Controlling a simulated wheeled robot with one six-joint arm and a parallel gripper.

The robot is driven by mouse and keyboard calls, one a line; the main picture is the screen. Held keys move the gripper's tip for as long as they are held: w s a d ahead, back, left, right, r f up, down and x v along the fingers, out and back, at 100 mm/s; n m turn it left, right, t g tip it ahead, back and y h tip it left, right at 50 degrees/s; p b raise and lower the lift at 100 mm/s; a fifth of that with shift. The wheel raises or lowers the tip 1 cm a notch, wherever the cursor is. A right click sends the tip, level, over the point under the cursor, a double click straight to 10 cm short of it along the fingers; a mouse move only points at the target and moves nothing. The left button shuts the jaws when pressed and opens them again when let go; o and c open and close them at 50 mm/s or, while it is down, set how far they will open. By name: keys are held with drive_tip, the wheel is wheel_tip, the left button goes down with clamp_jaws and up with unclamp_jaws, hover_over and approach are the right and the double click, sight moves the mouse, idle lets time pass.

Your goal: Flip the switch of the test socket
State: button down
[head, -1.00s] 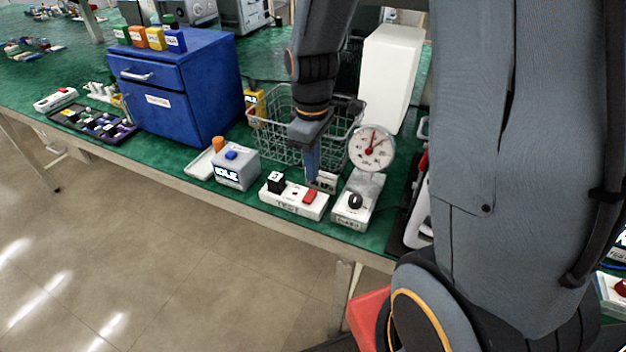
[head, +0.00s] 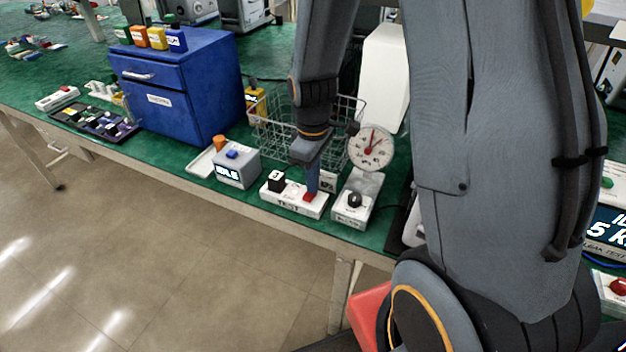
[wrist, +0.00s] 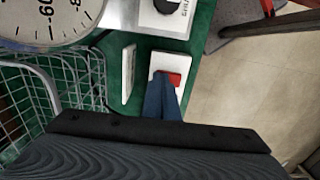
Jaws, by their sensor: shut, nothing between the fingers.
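The test socket (head: 283,203) is a white strip at the front edge of the green bench, with a black plug marked 3 (head: 276,181) in its left part. Its red switch (head: 309,197) is at the right part and also shows in the wrist view (wrist: 174,79). My gripper (head: 312,192) is shut and empty, pointing down, with its blue fingertips at the red switch and partly covering it. In the wrist view the fingertips (wrist: 163,88) overlap the switch's edge. I cannot tell whether they touch it or which way the switch is tipped.
A box with a black knob (head: 353,205) and a round gauge (head: 371,148) stand just right of the socket. A wire basket (head: 270,130) is behind. A grey box reading IDLE (head: 236,170) and a blue drawer cabinet (head: 190,95) are to the left.

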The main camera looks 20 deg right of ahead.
sight(310, 195)
drive_tip(key=shift+s+f, duration=0.1)
drive_tip(key=shift+s, duration=0.05)
drive_tip(key=shift+s+a+r+p, duration=0.2)
drive_tip(key=shift+s+a+p, duration=0.3)
drive_tip(key=shift+a, duration=0.1)
drive_tip(key=shift+r, duration=0.1)
drive_tip(key=shift+r+p, duration=0.55)
drive_tip(key=shift+p, duration=0.05)
wheel_tip(310, 195, up, 13)
drive_tip(key=shift+f+p, duration=0.15)
drive_tip(key=shift+p, duration=0.15)
drive_tip(key=w+d+b, duration=0.1)
drive_tip(key=b, duration=0.1)
drive_tip(key=shift+w+b, duration=0.1)
drive_tip(key=shift+b, duration=0.2)
